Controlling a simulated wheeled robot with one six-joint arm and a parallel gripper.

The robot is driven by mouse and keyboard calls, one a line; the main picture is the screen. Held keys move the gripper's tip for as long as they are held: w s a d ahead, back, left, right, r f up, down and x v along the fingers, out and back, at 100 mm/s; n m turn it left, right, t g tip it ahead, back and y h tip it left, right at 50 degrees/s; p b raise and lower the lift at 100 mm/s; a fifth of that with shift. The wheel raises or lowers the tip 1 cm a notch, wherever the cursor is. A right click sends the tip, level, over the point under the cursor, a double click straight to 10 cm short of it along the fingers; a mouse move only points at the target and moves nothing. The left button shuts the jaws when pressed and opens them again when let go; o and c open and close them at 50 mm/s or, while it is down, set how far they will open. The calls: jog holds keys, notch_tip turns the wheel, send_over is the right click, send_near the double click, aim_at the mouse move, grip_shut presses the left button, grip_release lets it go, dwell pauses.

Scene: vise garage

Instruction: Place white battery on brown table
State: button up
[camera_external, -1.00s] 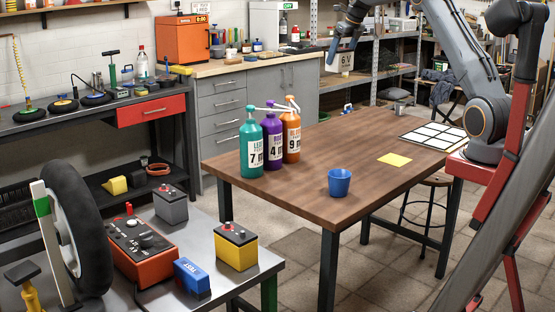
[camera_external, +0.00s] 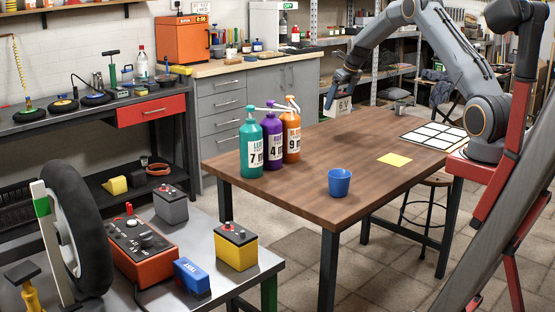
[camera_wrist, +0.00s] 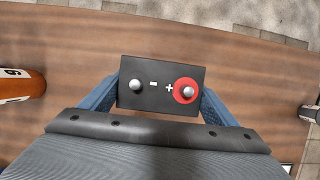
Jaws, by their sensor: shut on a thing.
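My gripper (camera_external: 345,79) is shut on the white battery (camera_external: 341,104), which bears a "6 V" label in the outside view. The battery hangs low over the far part of the brown table (camera_external: 290,189); I cannot tell whether it touches the top. In the wrist view, the battery's dark top (camera_wrist: 158,76) shows two round posts, a minus and a red-ringed plus. The blue fingers of my gripper (camera_wrist: 159,100) press its two sides. The brown table top (camera_wrist: 75,95) lies below.
Teal (camera_external: 251,147), purple (camera_external: 272,142) and orange (camera_external: 291,137) bottles stand left of the battery. A blue cup (camera_external: 339,182), a yellow note (camera_external: 394,159), a white grid board (camera_external: 434,136) and a small metal cup (camera_external: 399,108) are also on the table. The table's middle is clear.

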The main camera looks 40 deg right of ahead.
aim_at(343, 106)
jog(key=shift+f+p, duration=1.2)
jog(key=shift+f, duration=3.15)
jog(key=shift+f, duration=0.1)
jog(key=o, duration=1.9)
jog(key=shift+f, duration=0.15)
jog(key=shift+r, duration=0.2)
jog(key=b+v, duration=0.3)
jog(key=v, duration=0.8)
jog(key=shift+s+a+r, duration=0.1)
jog(key=shift+s+r, duration=0.15)
jog(key=shift+r, duration=0.2)
